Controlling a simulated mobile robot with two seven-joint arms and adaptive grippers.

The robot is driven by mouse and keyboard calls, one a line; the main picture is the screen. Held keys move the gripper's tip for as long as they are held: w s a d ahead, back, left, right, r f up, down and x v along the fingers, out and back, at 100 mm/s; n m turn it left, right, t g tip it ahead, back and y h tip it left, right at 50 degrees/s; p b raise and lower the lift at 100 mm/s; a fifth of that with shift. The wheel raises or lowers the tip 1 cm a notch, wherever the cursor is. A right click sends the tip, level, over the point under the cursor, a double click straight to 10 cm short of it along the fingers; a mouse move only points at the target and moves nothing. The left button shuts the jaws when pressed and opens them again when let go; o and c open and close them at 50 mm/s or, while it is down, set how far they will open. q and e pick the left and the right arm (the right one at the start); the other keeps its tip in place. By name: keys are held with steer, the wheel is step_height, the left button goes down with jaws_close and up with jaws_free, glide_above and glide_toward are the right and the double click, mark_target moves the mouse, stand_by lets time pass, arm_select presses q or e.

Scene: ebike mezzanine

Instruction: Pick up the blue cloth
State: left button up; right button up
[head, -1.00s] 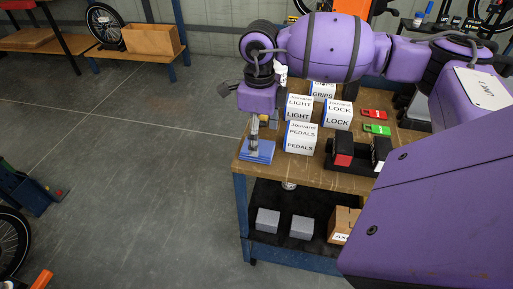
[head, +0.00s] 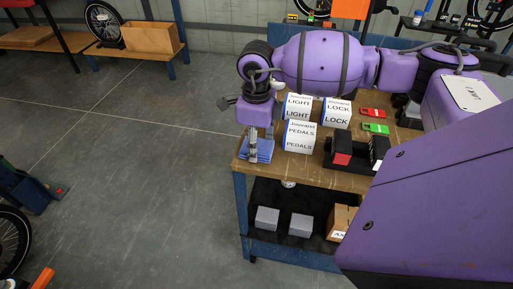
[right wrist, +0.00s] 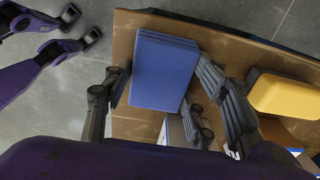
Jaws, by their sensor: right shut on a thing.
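The blue cloth (head: 262,152) is a folded, layered stack on the front left corner of the wooden table top (head: 305,171). In the right wrist view, the blue cloth (right wrist: 163,70) lies between my right gripper's fingers. My right gripper (head: 252,157) points down at the cloth and hides part of it in the head view. In the right wrist view, the right gripper (right wrist: 163,82) has one dark finger at each side of the stack and is shut on it. My left gripper is in neither view.
White boxes marked PEDALS (head: 299,137), LIGHT (head: 297,107) and LOCK (head: 337,112) stand close right of the cloth. A yellow block (right wrist: 285,96) lies near the right finger. A black holder (head: 355,155) sits further right.

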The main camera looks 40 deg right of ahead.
steer(key=shift+r, duration=0.55)
step_height(320, 180, up, 2)
steer(key=shift+r, duration=0.15)
steer(key=s+a+r, duration=0.3)
steer(key=s+r, duration=0.6)
steer(key=s, duration=0.4)
steer(key=shift+s+a+r, duration=0.15)
steer(key=shift+s+r, duration=0.15)
